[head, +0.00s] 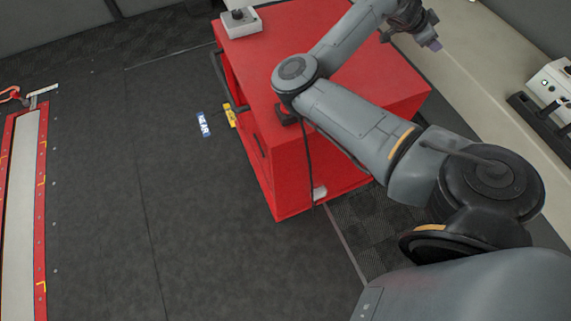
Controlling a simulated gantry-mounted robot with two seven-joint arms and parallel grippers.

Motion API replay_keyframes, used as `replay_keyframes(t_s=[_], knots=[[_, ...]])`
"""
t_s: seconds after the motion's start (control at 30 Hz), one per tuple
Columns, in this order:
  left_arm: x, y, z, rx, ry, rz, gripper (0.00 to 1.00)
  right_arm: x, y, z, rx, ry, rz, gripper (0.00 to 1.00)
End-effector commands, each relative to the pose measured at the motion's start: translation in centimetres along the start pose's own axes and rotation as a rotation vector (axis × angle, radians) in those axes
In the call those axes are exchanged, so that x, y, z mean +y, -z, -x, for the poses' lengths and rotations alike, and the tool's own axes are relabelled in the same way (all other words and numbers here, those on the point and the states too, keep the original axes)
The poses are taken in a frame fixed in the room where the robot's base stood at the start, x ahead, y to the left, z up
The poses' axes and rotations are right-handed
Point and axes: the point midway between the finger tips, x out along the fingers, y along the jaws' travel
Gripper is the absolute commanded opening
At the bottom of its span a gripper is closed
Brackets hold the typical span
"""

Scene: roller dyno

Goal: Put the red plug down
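My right arm reaches from the lower right across a red cabinet (375,85). My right gripper (430,38) is at the top right, just beyond the cabinet's right edge. It is small and seen at an angle, so I cannot tell whether its fingers are open or shut. A small purplish-grey piece shows at its tip; I cannot tell whether it is a finger or a held thing. My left gripper is not in view.
A grey box with a black knob (241,22) stands on the cabinet's far left corner. A black block (285,113) with a hanging cable is at its left edge. A white control box (553,85) is at right. Red-framed roller (42,190) lies left; dark floor between is mostly clear.

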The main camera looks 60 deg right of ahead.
Motion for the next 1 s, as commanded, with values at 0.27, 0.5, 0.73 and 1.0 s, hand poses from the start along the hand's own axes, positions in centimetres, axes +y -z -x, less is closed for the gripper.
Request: replay_keyframes(t_s=[0.27, 0.5, 0.73, 1.0], knots=[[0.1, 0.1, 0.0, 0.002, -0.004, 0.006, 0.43, -10.1, 8.2, 13.8, 0.495, 0.630, 0.135, 0.66], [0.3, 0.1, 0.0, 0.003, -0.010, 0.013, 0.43, -13.6, -6.8, 29.6, 0.530, 1.188, 0.584, 0.66], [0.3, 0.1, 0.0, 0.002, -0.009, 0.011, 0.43, -4.2, -26.9, 35.9, 0.300, 1.486, 1.117, 0.66], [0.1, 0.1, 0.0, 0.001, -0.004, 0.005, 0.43, 16.4, -41.5, 35.0, -0.092, 1.539, 1.704, 0.66]])
